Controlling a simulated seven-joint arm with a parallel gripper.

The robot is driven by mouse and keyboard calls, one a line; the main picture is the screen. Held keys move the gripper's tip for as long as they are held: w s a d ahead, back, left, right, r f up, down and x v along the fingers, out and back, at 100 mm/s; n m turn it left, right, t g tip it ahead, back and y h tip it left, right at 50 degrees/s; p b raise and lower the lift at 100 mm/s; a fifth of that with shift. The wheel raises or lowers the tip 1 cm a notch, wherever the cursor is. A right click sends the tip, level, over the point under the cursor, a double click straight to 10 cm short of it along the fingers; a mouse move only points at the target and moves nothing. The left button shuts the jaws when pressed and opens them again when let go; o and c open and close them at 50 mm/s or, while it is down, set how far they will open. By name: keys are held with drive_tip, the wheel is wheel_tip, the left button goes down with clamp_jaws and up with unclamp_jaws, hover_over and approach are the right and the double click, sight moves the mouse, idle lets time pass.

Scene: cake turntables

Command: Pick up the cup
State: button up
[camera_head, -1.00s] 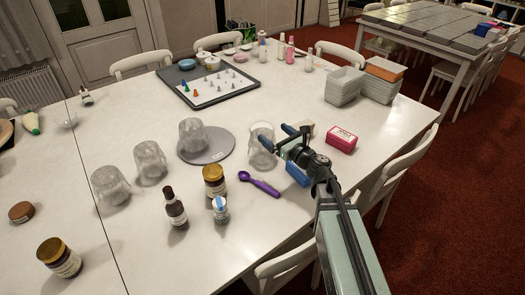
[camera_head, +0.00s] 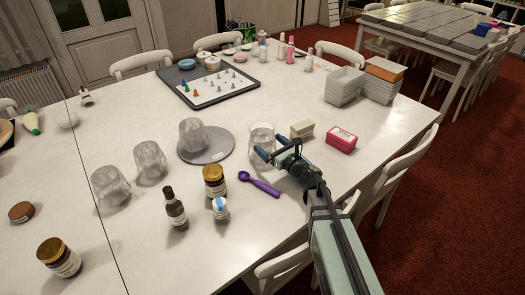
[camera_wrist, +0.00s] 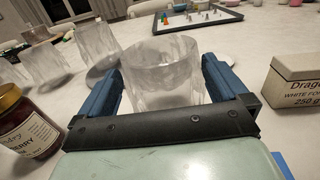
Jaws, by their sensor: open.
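A clear ribbed cup (camera_head: 262,137) stands upright on the white table, just right of the grey turntable (camera_head: 222,151). My gripper (camera_head: 276,148) is low beside it, on its near right side, with its jaws open. In the wrist view the cup (camera_wrist: 165,68) shows between the two blue fingers, one on each side; whether they touch it I cannot tell. The cup's lower part is partly hidden by the gripper body. Three more clear cups stand to the left: one on the turntable (camera_head: 193,133) and two on the table, (camera_head: 150,160) and (camera_head: 109,184).
A beige box (camera_head: 302,129) and a pink-red box (camera_head: 342,139) stand right of my gripper.

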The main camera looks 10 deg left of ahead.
sight(256, 133)
drive_tip(key=x, duration=0.5)
drive_tip(key=c, duration=1.2)
drive_tip(key=shift+c, duration=0.3)
drive_tip(key=shift+r, duration=0.1)
